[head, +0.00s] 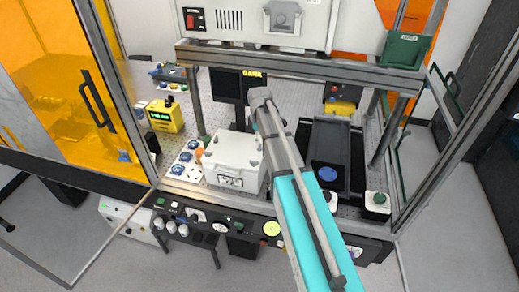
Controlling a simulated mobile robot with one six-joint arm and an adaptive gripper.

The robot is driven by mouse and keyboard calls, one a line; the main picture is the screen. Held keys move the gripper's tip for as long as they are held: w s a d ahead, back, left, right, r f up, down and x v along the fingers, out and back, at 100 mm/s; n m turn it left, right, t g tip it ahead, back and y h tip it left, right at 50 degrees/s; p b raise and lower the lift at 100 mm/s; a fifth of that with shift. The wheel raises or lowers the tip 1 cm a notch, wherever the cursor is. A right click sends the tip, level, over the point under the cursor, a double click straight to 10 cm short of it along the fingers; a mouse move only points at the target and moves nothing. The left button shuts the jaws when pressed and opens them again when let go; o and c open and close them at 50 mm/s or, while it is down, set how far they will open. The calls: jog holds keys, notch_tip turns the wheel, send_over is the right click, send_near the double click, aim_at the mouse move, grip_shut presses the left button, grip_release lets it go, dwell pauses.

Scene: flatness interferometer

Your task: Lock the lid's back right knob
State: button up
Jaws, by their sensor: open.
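A white box with a closed lid (232,150) stands on the perforated bench, left of my arm. Small knobs sit near the lid's corners; the front right knob (256,164) shows as a small grey shape. The lid's back right corner lies close beside my arm in the picture, and I cannot make out that knob or whether it is locked. My arm reaches up from the lower right, and its wrist end shows just behind the box. My gripper's fingers are hidden by the arm, so their distance from the knob does not show.
A white panel with blue round parts (183,165) lies left of the box. A dark tray-like unit (330,155) stands to the right. A dark monitor (227,87) is behind the box. A metal shelf beam (300,65) crosses above, and frame posts flank the bench.

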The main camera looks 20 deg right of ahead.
aim_at(260, 148)
jog(key=shift+f+b, duration=1.7)
jog(key=shift+f, duration=0.3)
jog(key=c, duration=1.1)
jog(key=shift+c, duration=0.2)
